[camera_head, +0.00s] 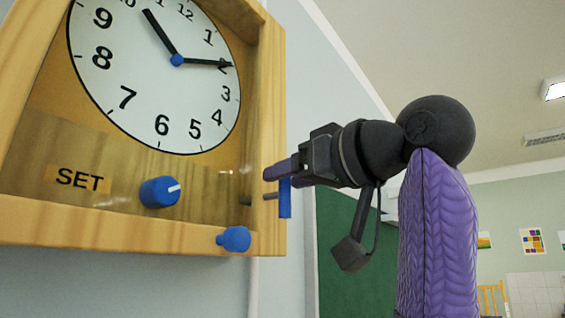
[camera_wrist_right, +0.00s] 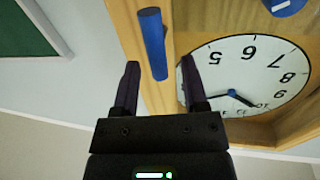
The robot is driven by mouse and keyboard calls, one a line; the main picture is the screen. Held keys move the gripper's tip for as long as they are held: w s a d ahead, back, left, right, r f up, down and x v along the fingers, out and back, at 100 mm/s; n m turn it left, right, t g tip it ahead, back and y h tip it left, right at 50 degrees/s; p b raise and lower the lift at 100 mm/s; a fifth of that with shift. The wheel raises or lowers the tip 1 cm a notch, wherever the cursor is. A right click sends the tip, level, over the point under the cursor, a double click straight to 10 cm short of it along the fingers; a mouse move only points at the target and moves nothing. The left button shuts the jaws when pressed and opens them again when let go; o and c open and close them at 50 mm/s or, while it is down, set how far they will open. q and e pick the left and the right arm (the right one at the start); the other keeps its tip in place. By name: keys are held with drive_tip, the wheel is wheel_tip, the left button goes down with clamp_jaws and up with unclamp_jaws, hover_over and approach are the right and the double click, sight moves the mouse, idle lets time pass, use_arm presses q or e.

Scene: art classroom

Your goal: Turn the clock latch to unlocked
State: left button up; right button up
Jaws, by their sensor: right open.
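The wooden clock (camera_head: 270,110) fills the left of the head view, with a white dial (camera_head: 150,90). The latch is a blue bar (camera_head: 285,200) on a thin metal shaft (camera_head: 268,196) at the case's right side. It hangs about upright there. My right gripper (camera_head: 282,170) reaches it from the right, partly hiding its upper end. In the right wrist view, the blue bar (camera_wrist_right: 152,42) lies between the two open fingers of my right gripper (camera_wrist_right: 158,66), with gaps at both sides. I cannot read any locked or unlocked mark. My left gripper is out of view.
A blue knob (camera_head: 160,191) with a white mark sits by the SET label (camera_head: 79,179). Another blue knob (camera_head: 234,239) sits on the lower front edge, close to the latch. A green board (camera_head: 343,215) hangs behind.

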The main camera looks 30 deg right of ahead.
drive_tip(key=shift+w, duration=0.85)
drive_tip(key=shift+a, duration=0.1)
drive_tip(key=shift+s, duration=0.1)
clamp_jaws()
